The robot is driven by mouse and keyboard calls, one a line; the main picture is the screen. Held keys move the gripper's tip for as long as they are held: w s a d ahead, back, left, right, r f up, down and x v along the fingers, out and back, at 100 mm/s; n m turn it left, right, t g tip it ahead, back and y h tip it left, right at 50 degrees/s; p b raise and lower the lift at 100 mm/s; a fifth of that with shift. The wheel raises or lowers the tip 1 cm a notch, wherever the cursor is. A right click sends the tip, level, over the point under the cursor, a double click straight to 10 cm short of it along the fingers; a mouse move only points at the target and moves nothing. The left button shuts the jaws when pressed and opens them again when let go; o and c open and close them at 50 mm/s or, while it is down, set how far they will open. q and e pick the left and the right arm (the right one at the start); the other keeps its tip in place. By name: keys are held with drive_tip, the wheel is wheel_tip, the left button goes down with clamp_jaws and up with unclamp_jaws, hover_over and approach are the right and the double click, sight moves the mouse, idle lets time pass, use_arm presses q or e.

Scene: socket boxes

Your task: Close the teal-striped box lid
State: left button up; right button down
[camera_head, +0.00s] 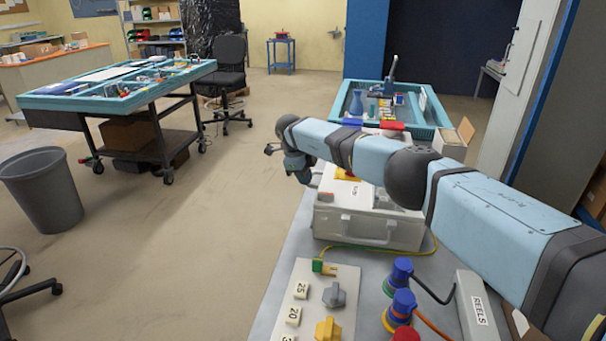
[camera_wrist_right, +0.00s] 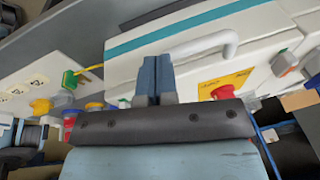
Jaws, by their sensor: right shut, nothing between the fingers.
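The pale grey box (camera_head: 365,228) with a front handle stands on the grey table, partly hidden behind my right arm. In the right wrist view, a white panel of the box has a teal stripe (camera_wrist_right: 190,29) and a white handle (camera_wrist_right: 205,43). A yellow label with a red knob (camera_wrist_right: 223,90) shows below the handle. The lid's exact angle is unclear. My left gripper is out of view.
A panel with numbered tags and knobs (camera_head: 313,300) lies in front of the box. Blue and red plugs (camera_head: 401,285) and a REELS box (camera_head: 475,305) stand to its right. A teal tray (camera_head: 430,120) is behind the box. Open floor lies left.

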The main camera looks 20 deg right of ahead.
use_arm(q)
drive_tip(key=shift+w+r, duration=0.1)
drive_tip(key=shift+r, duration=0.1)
use_arm(e)
drive_tip(key=shift+s+f, duration=0.1)
drive_tip(key=shift+f, duration=0.25)
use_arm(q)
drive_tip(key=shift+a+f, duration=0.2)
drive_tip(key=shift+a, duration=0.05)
